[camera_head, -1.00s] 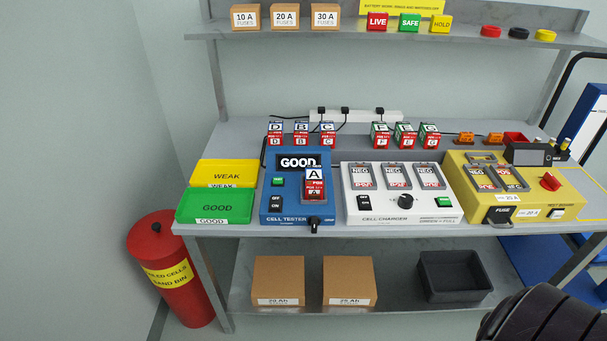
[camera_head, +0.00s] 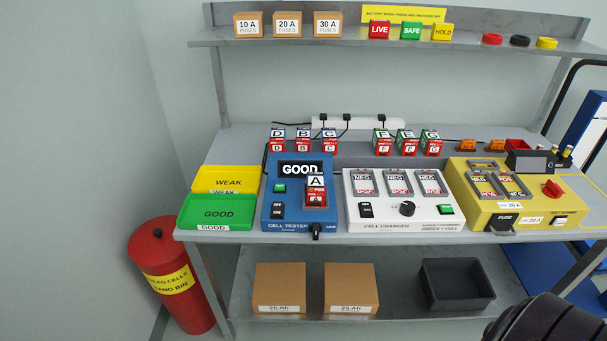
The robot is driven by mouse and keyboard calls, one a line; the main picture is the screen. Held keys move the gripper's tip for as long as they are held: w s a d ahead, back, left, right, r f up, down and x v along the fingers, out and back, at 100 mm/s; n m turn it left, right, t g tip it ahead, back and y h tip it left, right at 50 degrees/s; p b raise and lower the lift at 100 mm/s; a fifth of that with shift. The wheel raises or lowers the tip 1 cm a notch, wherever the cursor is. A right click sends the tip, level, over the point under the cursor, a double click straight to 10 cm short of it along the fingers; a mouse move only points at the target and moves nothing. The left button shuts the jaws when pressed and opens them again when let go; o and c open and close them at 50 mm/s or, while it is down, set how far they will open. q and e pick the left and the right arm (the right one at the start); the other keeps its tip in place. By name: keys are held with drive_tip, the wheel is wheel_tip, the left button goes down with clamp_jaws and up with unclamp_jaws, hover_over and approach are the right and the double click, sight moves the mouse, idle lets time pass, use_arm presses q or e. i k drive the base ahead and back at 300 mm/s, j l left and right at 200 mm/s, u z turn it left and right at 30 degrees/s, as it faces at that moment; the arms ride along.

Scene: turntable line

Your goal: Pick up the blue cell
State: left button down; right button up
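Cell A (camera_head: 316,195) sits in the slot of the blue cell tester (camera_head: 271,227), whose display reads GOOD. It shows a red face and a white A label; I cannot tell its body colour. Behind the tester stand cells D (camera_head: 277,141), B (camera_head: 303,141) and C (camera_head: 329,141), with red fronts and blue edges around their letter labels. Cells F (camera_head: 382,142), E (camera_head: 406,142) and G (camera_head: 430,142) to the right have green edges. Neither gripper is in view; only a dark rounded part, probably of my arm, shows at bottom right.
The white cell charger (camera_head: 381,226) and yellow fuse tester (camera_head: 558,209) stand right of the blue tester. Yellow WEAK (camera_head: 217,179) and green GOOD (camera_head: 209,213) trays lie left. A red bin (camera_head: 193,312) stands on the floor. Boxes and a dark crate (camera_head: 458,293) are below.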

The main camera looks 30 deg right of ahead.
sight(316, 185)
drive_tip(key=i+z, duration=0.15)
drive_tip(key=z, duration=0.3)
drive_tip(key=i+j+z, duration=0.1)
drive_tip(key=z, duration=0.3)
drive_tip(key=i+j+z, duration=0.1)
drive_tip(key=z, duration=0.35)
